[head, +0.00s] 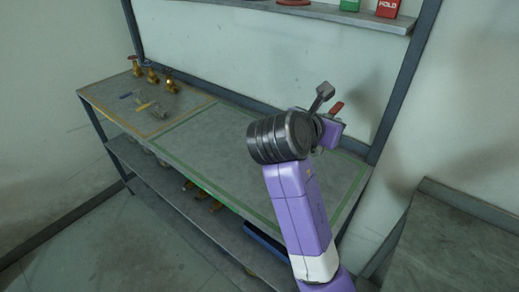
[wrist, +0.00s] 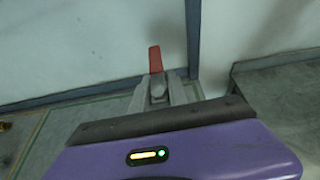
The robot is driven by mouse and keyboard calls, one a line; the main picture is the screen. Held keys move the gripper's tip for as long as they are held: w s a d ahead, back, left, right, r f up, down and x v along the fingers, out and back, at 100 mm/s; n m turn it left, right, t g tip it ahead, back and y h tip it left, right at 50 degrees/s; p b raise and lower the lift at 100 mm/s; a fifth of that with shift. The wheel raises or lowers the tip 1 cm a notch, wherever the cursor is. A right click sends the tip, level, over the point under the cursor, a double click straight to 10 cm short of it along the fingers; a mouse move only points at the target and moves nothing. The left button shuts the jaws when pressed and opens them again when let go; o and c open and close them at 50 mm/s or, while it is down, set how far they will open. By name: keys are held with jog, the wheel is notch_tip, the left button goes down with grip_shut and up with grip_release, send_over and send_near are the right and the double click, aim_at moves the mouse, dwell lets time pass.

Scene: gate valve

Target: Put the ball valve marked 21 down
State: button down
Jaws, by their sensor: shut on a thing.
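My gripper (wrist: 160,92) is shut on a ball valve with a red lever handle (wrist: 155,60); the lever sticks up beyond the fingers. No number can be read on it. In the head view the red handle (head: 337,108) shows just behind my wrist, and the fingers and the rest of the valve are mostly hidden. The valve is held above the right part of the workbench, near the back right post. The bench top has a green-outlined area (head: 215,135), bare where I can see it, below and left of the valve.
A yellow-outlined area (head: 105,95) at the bench's left end holds loose parts, with brass valves (head: 150,76) behind. A post (head: 405,80) rises at the back right. A wall shelf (head: 330,12) carries a red HOLD block (head: 388,9). A grey surface (head: 450,240) stands at right.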

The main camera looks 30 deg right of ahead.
jog(key=shift+s+d+r, duration=0.15)
jog(key=shift+d+r, duration=0.1)
jog(key=shift+d, duration=0.25)
notch_tip(320, 180, down, 20)
jog(key=shift+r+b, duration=0.1)
jog(key=shift+b, duration=0.25)
jog(key=c, duration=1.3)
grip_release()
jog(key=shift+f, duration=0.2)
jog(key=shift+r, duration=0.1)
jog(key=shift+a+r, duration=0.15)
jog(key=shift+a, duration=0.15)
jog(key=v, duration=1.1)
jog(key=shift+a, duration=0.3)
